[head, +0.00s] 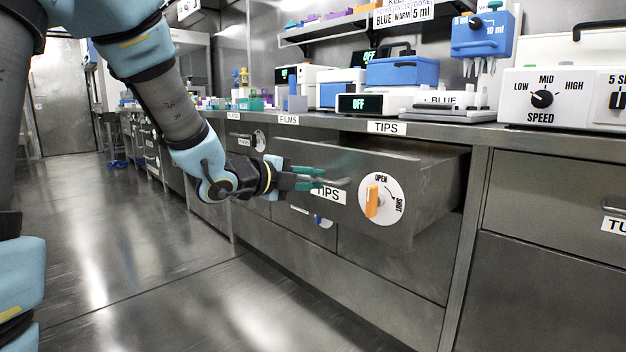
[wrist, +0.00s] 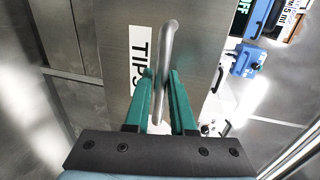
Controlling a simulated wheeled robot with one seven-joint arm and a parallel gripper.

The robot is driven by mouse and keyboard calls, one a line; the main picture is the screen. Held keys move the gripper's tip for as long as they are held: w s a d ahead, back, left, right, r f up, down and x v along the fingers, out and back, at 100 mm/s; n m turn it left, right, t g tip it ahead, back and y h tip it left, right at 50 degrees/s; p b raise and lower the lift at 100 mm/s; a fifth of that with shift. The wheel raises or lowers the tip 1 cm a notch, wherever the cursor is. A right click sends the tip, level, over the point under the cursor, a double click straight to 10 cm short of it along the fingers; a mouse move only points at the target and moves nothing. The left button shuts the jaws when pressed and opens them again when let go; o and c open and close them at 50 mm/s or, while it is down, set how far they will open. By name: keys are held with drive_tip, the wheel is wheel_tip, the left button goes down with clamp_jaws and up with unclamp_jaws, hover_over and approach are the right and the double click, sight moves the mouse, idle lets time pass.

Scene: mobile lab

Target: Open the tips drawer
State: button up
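The tips drawer (head: 425,190) stands pulled well out from the counter in the head view, with its steel side showing. Its front carries a TIPS label (head: 330,194), partly behind my fingers, and a white dial with an orange knob (head: 372,201) standing upright, nearer OPEN than SHUT. The label also shows in the wrist view (wrist: 138,55). My gripper (head: 312,178) is at the drawer's bar handle (head: 335,182). In the wrist view the green fingers (wrist: 162,76) close on the handle (wrist: 169,42) from both sides. The drawer's inside is hidden.
The counter (head: 480,130) above holds a scale, blue and white devices and a speed-dial box (head: 547,97). Another drawer (head: 545,190) is closed at right. Other drawers line the counter to the left. The floor (head: 150,240) at left is clear.

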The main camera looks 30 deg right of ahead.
drive_tip(key=o, duration=0.3)
drive_tip(key=shift+o, duration=0.2)
drive_tip(key=p+v, duration=0.2)
drive_tip(key=v, duration=0.9)
drive_tip(key=shift+p, duration=0.4)
drive_tip(key=shift+w+d+f, duration=0.1)
